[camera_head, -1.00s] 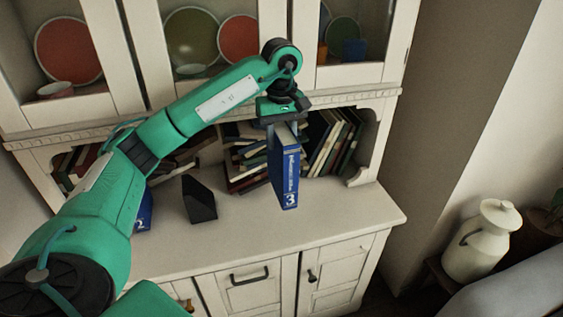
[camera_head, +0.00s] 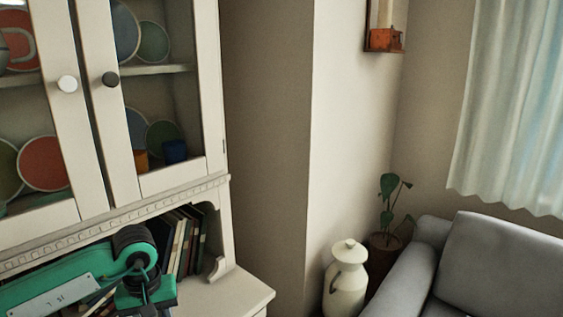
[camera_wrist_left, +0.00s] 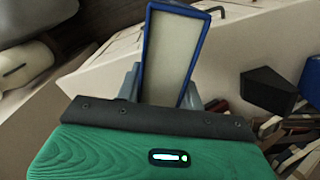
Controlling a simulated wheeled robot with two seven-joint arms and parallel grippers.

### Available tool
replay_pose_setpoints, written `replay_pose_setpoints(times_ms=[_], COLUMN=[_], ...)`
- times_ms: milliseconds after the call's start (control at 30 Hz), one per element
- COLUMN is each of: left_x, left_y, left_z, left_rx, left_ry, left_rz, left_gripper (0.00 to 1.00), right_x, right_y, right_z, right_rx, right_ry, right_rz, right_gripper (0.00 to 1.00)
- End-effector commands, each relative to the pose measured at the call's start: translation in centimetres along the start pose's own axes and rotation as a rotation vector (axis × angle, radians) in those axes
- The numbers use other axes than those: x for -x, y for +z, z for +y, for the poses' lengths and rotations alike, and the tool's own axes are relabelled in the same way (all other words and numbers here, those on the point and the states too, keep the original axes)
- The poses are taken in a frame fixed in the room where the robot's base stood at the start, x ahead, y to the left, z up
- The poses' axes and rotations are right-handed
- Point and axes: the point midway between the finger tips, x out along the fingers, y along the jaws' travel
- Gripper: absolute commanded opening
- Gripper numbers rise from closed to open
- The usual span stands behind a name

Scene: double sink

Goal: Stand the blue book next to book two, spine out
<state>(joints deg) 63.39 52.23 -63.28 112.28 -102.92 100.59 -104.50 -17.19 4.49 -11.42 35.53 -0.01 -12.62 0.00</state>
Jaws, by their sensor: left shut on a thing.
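My left gripper (camera_wrist_left: 163,88) is shut on the blue book (camera_wrist_left: 149,60), which shows end-on with its pale page block between the two fingers. In the head view only the wrist and top of the left gripper show at the bottom left; its fingers and the book are below the frame. A blue edge (camera_wrist_left: 312,76) at the right of the wrist view may be book two; it is cut off and I cannot tell. My right gripper is not in view.
A black wedge-shaped block (camera_wrist_left: 268,88) stands on the pale cabinet top (camera_head: 235,294). Several books (camera_head: 186,240) lean in the cabinet's niche. A cream jug (camera_head: 345,280), a plant (camera_head: 390,200) and a grey sofa (camera_head: 490,265) are to the right.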

Motion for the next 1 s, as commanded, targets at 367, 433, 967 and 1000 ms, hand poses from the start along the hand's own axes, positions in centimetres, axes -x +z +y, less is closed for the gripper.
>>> replay_pose_setpoints(times_ms=[367, 433, 967, 1000], left_x=[-6.3, -6.5, -6.5, -6.5], left_y=[8.4, 8.7, 8.7, 8.7], left_z=[2.6, 2.6, 2.6, 2.6], left_rx=[-0.345, -0.357, -0.357, -0.357], left_ry=[0.001, 0.001, 0.001, 0.001], left_rz=[0.003, 0.003, 0.003, 0.003], left_gripper=[0.00, 0.00, 0.00, 0.00], right_x=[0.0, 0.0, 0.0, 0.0], right_y=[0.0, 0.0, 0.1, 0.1], right_z=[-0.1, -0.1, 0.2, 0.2], right_rx=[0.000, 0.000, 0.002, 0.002], right_ry=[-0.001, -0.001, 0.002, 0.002], right_rz=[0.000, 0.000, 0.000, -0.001], right_gripper=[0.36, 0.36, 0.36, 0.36])
